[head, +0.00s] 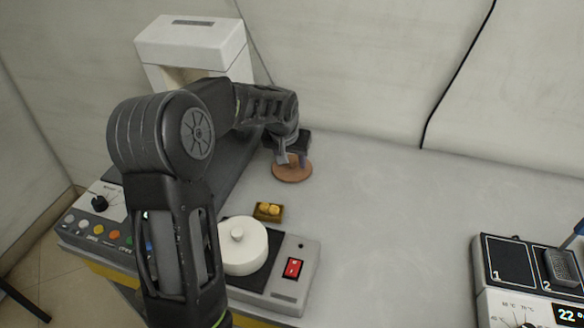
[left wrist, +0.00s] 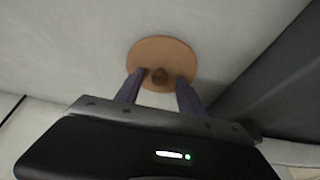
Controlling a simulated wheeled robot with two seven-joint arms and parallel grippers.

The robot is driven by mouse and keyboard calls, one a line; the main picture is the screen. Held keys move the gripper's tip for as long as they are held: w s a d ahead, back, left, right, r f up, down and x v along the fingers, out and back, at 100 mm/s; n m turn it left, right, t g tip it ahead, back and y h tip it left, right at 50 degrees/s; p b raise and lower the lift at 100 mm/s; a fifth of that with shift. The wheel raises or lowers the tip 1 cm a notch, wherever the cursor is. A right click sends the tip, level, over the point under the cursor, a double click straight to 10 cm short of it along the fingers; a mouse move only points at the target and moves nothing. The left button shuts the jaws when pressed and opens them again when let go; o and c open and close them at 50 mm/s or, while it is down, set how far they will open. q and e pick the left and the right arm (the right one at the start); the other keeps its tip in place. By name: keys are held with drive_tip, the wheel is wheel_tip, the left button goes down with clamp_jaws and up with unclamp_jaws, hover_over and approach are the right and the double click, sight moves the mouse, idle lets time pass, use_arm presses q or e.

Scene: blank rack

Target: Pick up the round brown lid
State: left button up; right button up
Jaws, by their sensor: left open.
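The round brown lid (head: 292,174) lies flat on the grey table, back of centre in the head view. The arm hides part of the lid's back edge. My right gripper is in neither view.
A small tray with yellow pieces (head: 269,212) lies in front of the lid. A white lidded pot (head: 242,248) sits on a device with a red switch (head: 293,268). A white machine (head: 190,42) stands at the back left. A numbered unit (head: 508,262) is at right. The table's middle is clear.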

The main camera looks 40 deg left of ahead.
use_arm(q)
drive_tip(key=shift+c, duration=0.6)
clamp_jaws()
